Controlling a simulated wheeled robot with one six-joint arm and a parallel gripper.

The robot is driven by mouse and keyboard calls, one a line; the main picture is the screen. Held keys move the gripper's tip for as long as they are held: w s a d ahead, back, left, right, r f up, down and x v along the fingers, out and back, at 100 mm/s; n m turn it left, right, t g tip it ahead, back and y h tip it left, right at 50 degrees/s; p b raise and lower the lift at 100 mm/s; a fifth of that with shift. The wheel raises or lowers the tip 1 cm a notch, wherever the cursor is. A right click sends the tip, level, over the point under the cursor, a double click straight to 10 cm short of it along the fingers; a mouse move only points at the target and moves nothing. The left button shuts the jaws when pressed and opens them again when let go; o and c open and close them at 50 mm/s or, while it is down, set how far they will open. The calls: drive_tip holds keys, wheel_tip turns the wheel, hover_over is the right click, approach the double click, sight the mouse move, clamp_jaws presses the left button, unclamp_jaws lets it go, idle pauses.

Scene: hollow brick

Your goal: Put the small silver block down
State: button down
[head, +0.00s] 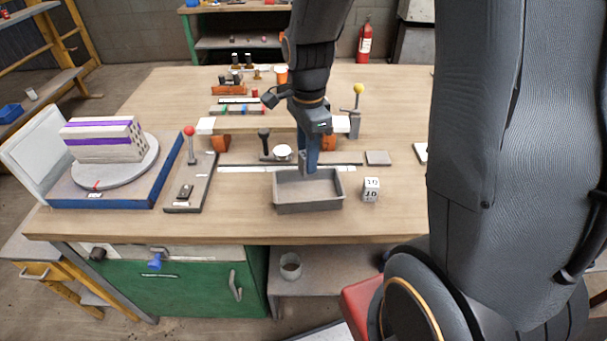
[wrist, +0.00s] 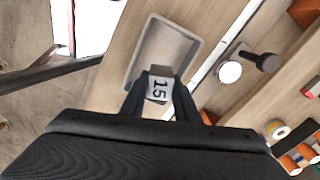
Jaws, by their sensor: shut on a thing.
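The small silver block (wrist: 159,86), marked 15, is between the fingers of my gripper (wrist: 160,95) in the wrist view. My gripper (head: 310,165) is shut on it and points down at the back part of the grey tray (head: 310,207) in the head view. I cannot tell whether the block touches the tray floor.
A white cube marked 10 (head: 370,189) stands just right of the tray. A lever with a red knob (head: 189,131) and a turntable with a striped brick (head: 104,140) are on the left. A raised board (head: 240,126) spans behind. The table front is clear.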

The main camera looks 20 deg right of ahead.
drive_tip(key=shift+s+d+f+p, duration=0.1)
drive_tip(key=shift+f+p, duration=0.5)
drive_tip(key=shift+f, duration=3.65)
drive_tip(key=shift+f, duration=0.15)
drive_tip(key=c, duration=1.4)
unclamp_jaws()
drive_tip(key=shift+o, duration=0.2)
wheel_tip(320, 180, up, 12)
drive_tip(key=shift+r+b, duration=0.1)
drive_tip(key=shift+b, duration=0.9)
drive_tip(key=shift+s+n, duration=0.5)
drive_tip(key=shift+n, duration=0.4)
drive_tip(key=s+f+n+t, duration=0.1)
drive_tip(key=s+f+n, duration=0.1)
drive_tip(key=s+n, duration=0.6)
drive_tip(key=shift+s+n, duration=0.2)
drive_tip(key=shift+n, duration=3.5)
